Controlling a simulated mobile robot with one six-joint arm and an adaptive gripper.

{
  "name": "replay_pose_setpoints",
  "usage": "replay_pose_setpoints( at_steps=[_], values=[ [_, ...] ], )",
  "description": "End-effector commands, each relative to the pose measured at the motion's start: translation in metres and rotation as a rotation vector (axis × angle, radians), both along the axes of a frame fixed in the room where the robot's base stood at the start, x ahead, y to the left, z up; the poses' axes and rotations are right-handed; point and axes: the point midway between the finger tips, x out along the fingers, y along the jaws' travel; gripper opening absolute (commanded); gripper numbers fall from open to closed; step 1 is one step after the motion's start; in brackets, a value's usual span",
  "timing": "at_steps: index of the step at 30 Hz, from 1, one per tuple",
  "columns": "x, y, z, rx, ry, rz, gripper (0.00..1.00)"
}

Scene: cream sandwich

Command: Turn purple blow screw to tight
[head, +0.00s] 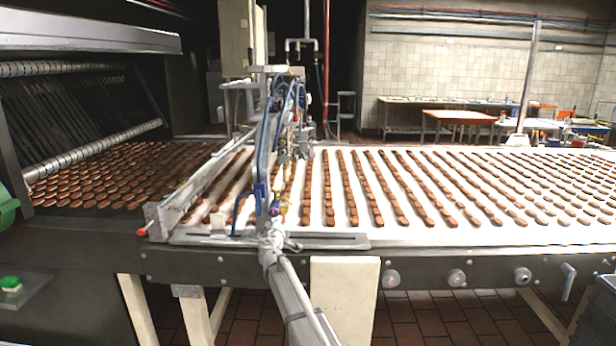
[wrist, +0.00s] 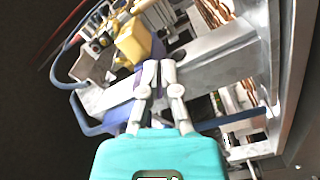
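A small purple part (head: 277,189) shows low on the front of the nozzle assembly in the head view, above the end of my arm. It is too small to tell if it is the screw or how far it is turned. My gripper (head: 272,236) is just below it, in front of the machine. In the wrist view my gripper (wrist: 159,64) has its two grey fingertips close together, with at most a narrow gap.
A yellow block (wrist: 133,42) and blue hoses lie beyond the fingertips. A grey metal bracket (wrist: 215,55) is close on their right. The white conveyor (head: 329,215) carries rows of brown biscuits.

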Motion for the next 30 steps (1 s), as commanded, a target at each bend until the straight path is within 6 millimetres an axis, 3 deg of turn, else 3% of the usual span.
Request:
replay_pose_setpoints(
  at_steps=[19,30],
  values=[
    [-0.002,-0.004,-0.005,0.000,0.000,0.000,0.00],
    [-0.028,-0.004,-0.005,0.000,0.000,0.000,0.00]
  ],
)
